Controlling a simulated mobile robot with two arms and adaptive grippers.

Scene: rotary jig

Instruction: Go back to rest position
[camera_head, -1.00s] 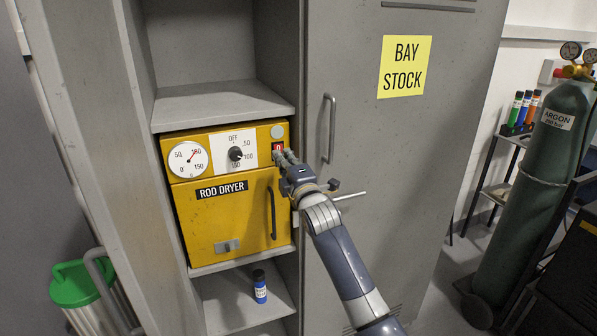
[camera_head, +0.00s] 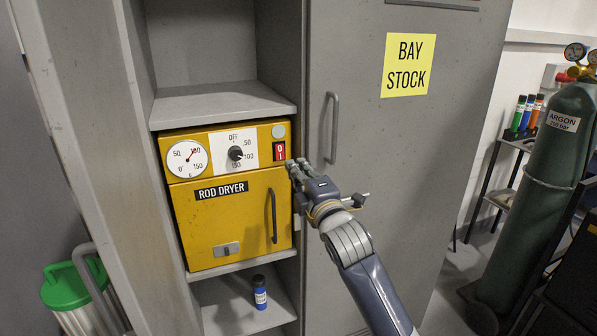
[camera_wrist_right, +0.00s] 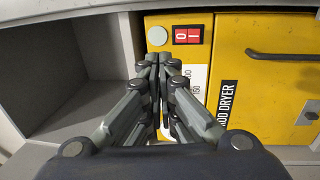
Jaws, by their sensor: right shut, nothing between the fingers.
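My right gripper (camera_head: 295,168) is shut and empty, just right of the yellow rod dryer (camera_head: 234,233) in the head view. Its fingertips are apart from the red rocker switch (camera_head: 279,151), which is in full view on the dryer's upper right. In the right wrist view the shut fingers (camera_wrist_right: 157,62) point at the dryer front, below and left of the red switch (camera_wrist_right: 187,35) there. My left gripper is in neither view.
The dryer stands on a shelf in a grey cabinet, with its door shut. A blue bottle (camera_head: 259,293) is on the shelf below. The shut cabinet door (camera_head: 400,150) is behind my right arm. An argon cylinder (camera_head: 540,190) and a green-lidded bin (camera_head: 77,285) stand to the sides.

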